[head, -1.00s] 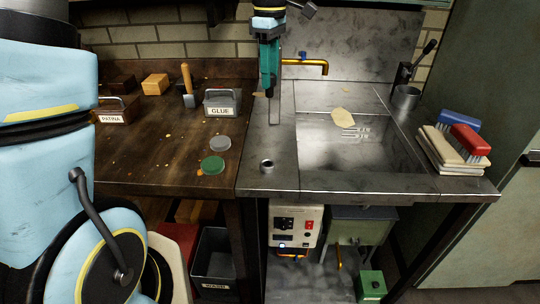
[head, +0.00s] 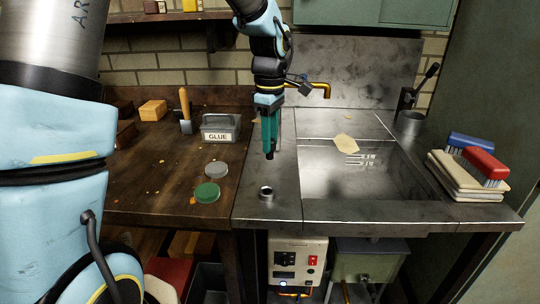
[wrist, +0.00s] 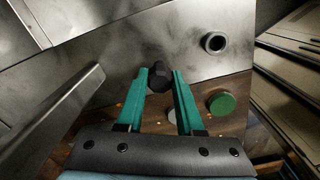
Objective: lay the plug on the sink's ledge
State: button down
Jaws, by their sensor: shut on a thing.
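My gripper (head: 270,150) points down over the left part of the metal sink's ledge (head: 255,212). Its teal fingers are shut on a small dark plug (wrist: 158,77), which shows between the fingertips in the wrist view. In the head view only the plug's dark lower end (head: 270,155) shows below the fingers. The plug seems to hang above the ledge, but the gap is hard to judge. The ledge also fills the upper middle of the wrist view (wrist: 180,35). The sink basin (head: 350,185) lies to the right.
A short metal ring (head: 266,193) stands on the ledge nearer the front edge. A brass tap (head: 322,90) is behind the gripper. Left on the wooden bench are a green lid (head: 207,193), a grey lid (head: 216,169) and a glue box (head: 220,127). Brushes (head: 475,165) sit right.

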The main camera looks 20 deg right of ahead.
aim_at(270, 159)
jog(key=shift+f, duration=2.05)
jog(key=shift+f, duration=0.1)
jog(key=c, duration=0.5)
grip_release()
jog(key=shift+c, duration=0.2)
notch_tip(270, 159, up, 12)
jog(key=shift+r+b, duration=0.1)
jog(key=shift+b, duration=0.25)
